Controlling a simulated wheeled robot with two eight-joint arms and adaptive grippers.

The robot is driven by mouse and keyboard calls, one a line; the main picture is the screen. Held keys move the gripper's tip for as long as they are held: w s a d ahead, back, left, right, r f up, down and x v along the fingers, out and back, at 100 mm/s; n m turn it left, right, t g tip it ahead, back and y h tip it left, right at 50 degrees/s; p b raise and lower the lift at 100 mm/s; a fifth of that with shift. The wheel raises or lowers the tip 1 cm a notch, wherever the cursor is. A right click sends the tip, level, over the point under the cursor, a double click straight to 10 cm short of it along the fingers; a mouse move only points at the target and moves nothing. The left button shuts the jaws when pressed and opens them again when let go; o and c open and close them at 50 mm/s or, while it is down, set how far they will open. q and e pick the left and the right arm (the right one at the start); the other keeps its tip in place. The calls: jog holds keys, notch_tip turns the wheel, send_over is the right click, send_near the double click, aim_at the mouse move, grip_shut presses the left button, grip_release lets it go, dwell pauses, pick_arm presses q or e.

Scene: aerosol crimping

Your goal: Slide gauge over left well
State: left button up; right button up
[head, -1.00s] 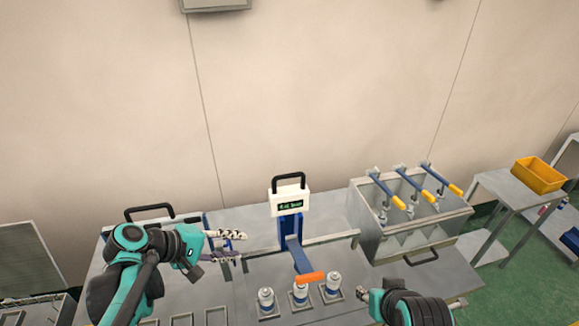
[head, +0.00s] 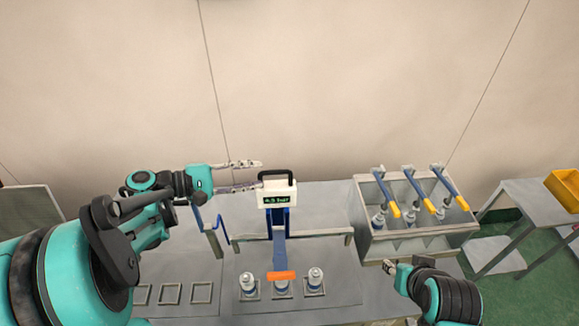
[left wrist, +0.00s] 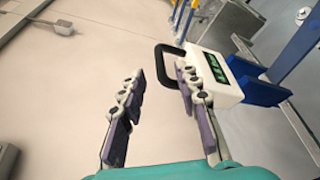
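The white gauge (head: 277,198) has a black carry handle and a green-lit display. It sits on a blue arm (head: 279,245) with an orange bar (head: 281,275) at its front end, over the middle can. The left well (head: 248,296) holds an upright white and blue can (head: 247,281). My left gripper (head: 258,175) is open and empty just left of the gauge handle, pointing right. In the left wrist view the gauge (left wrist: 219,78) is beside the right finger, not between the fingers. My right gripper (head: 388,266) is low at right; its opening is unclear.
Two more cans stand in the middle and right wells (head: 315,292). A grey bin (head: 405,240) with several yellow-handled blue levers is at right. Empty square frames (head: 172,293) lie at left. A blue bracket (head: 208,235) stands left of the gauge.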

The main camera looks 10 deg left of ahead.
aim_at(268, 173)
pick_arm(q)
jog(key=x, duration=0.7)
jog(key=shift+s+f, duration=0.1)
grip_shut()
jog(key=shift+a, duration=0.1)
